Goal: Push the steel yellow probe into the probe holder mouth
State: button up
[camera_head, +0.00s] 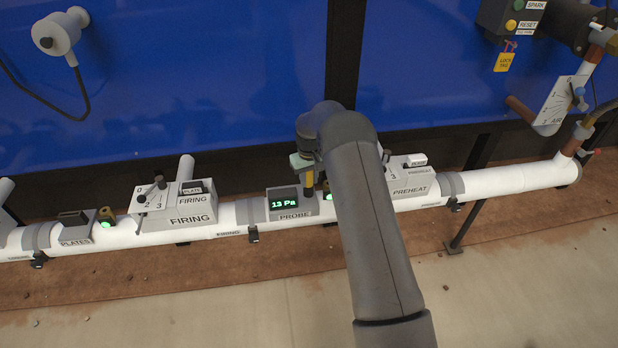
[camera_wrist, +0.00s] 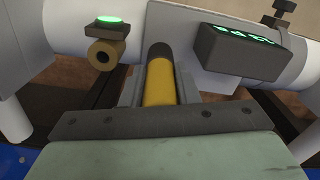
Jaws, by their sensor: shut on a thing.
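The yellow probe (camera_head: 309,182) is upright at the grey panel marked PROBE (camera_head: 293,215), right of its display. My gripper (camera_head: 304,162) is shut on it from above, partly hidden by my arm. In the wrist view the yellow probe (camera_wrist: 160,84) lies between the two grey fingers of my gripper (camera_wrist: 160,92). Its dark brown end meets the grey plate beside the display. The holder mouth is not visible there; I cannot tell how deep the end sits. A brass tube with a dark hole (camera_wrist: 104,53) is apart from the probe, under a green light.
The display box (camera_head: 283,200) reads 13 Pa and stands close beside the probe. The white pipe (camera_head: 490,182) carries the FIRING box (camera_head: 177,212) to the left and the PREHEAT box (camera_head: 408,181) to the right. The blue wall (camera_head: 200,80) is behind.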

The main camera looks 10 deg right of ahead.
jog(key=o, duration=1.1)
notch_tip(320, 180, up, 17)
jog(key=shift+r, duration=0.2)
jog(key=s+r+p, duration=0.4)
jog(key=s+r, duration=0.6)
jog(key=s+r+m+p, duration=0.1)
jog(key=s+p, duration=0.1)
jog(key=s, duration=1.5)
jog(key=s+a+r+m+p, duration=0.1)
jog(key=s+r+p, duration=0.1)
jog(key=s, duration=1.5)
jog(key=shift+s+r+p, duration=0.15)
jog(key=shift+r+p, duration=0.1)
jog(key=shift+p, duration=0.05)
